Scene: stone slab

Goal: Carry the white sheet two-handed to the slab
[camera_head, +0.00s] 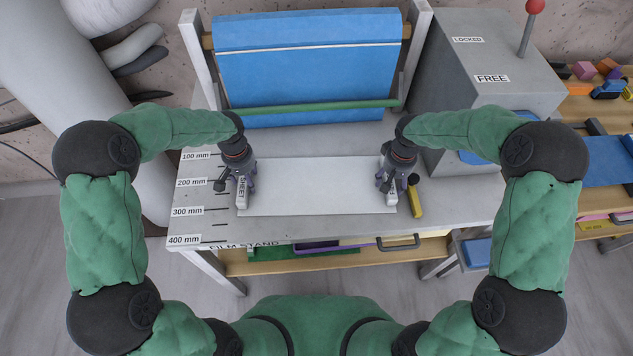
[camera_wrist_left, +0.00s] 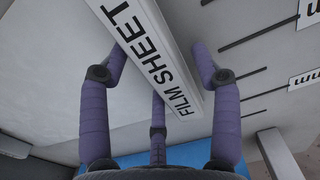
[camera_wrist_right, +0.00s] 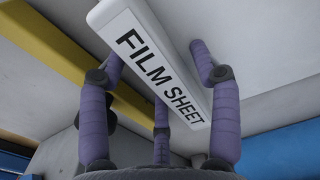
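The white sheet (camera_head: 315,187) lies flat on the grey film stand (camera_head: 330,227). A white bar marked FILM SHEET runs along each short end. My left gripper (camera_head: 241,190) is over the left bar (camera_head: 242,197), and my right gripper (camera_head: 392,188) is over the right bar (camera_head: 391,200). In the left wrist view the fingers (camera_wrist_left: 158,55) stand on both sides of the bar (camera_wrist_left: 150,55), with a gap on the right. The right wrist view shows the fingers (camera_wrist_right: 155,55) likewise astride the bar (camera_wrist_right: 150,60), a gap showing. I cannot identify a slab with certainty.
A blue roll (camera_head: 305,70) on a frame with a green rod (camera_head: 310,107) stands behind the sheet. A grey block (camera_head: 490,85) marked LOCKED and FREE, with a red-knobbed lever (camera_head: 530,25), stands right. A yellow bar (camera_head: 415,198) lies close beside my right gripper.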

